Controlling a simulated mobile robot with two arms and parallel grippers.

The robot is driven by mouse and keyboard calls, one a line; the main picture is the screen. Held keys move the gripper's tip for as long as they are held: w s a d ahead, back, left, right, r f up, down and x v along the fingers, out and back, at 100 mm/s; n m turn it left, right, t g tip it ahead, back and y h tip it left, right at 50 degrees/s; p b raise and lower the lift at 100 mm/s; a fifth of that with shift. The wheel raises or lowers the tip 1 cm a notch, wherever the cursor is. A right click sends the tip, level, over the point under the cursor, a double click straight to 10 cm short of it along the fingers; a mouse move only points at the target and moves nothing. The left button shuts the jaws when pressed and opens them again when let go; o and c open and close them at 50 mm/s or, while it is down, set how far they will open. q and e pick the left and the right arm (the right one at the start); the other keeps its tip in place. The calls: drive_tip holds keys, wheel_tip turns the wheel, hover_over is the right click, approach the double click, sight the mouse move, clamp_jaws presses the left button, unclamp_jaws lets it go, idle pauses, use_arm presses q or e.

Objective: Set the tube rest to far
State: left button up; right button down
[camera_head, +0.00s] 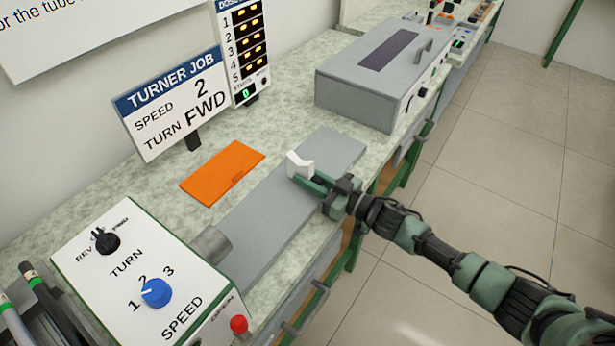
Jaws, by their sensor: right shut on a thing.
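The tube rest (297,163) is a small white notched block. It stands upright on the flat grey bed (262,222), towards the bed's far part. My right gripper (310,182) reaches in from the right, with its green fingers low at the rest's near side, and is shut on it. The fingers hide part of the rest's base. I see no near or far marks on the bed. My left gripper is not in view.
The white control box (135,280) has a blue speed knob (156,293), a black turn knob (106,242) and a red knob (239,324). An orange mat (222,172) lies left of the bed. A grey lidded box (375,75) stands beyond. The bed's far end is clear.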

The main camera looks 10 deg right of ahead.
sight(330, 160)
idle(0.8)
drive_tip(key=w+d+b, duration=0.4)
drive_tip(key=w+d, duration=0.3)
drive_tip(key=shift+f, duration=0.1)
drive_tip(key=shift+w+d+r, duration=0.15)
drive_tip(key=shift+d+r, duration=0.1)
drive_tip(key=c, duration=1.5)
unclamp_jaws()
drive_tip(key=shift+o, duration=0.5)
drive_tip(key=shift+w+f, duration=0.1)
drive_tip(key=v, duration=0.8)
drive_tip(key=shift+b, duration=0.3)
